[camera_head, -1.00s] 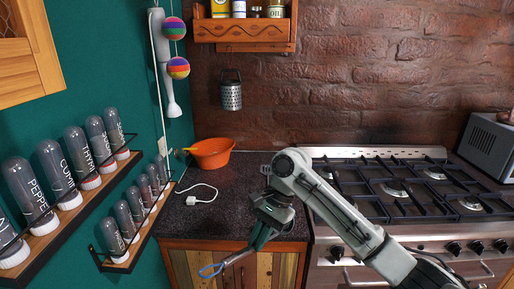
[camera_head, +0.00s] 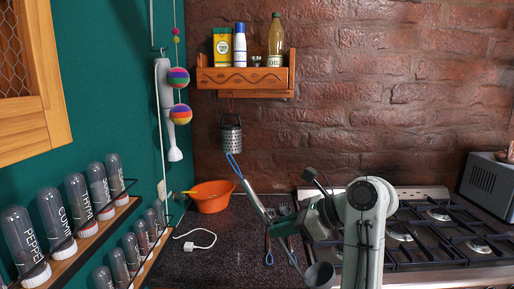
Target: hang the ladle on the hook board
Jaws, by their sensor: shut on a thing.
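My gripper (camera_head: 302,222) is shut on the ladle, in front of the counter. The ladle's thin handle (camera_head: 243,185) slants up and left from the gripper and ends in a blue loop just below the grater. A grey bowl (camera_head: 320,275), seemingly the ladle's, shows below the gripper at lower right. The wooden rack (camera_head: 245,78) on the brick wall is the likely hook board; it is above and left of my gripper. Its hooks are too small to make out clearly. The ladle's loop appears apart from the rack.
A metal grater (camera_head: 231,134) hangs below the rack. Bottles and tins stand in the rack. An orange bowl (camera_head: 211,197) and white cable (camera_head: 197,240) lie on the dark counter. Other utensils (camera_head: 269,245) show beside the gripper. A hob (camera_head: 440,240) is at right, spice jars (camera_head: 55,222) at left.

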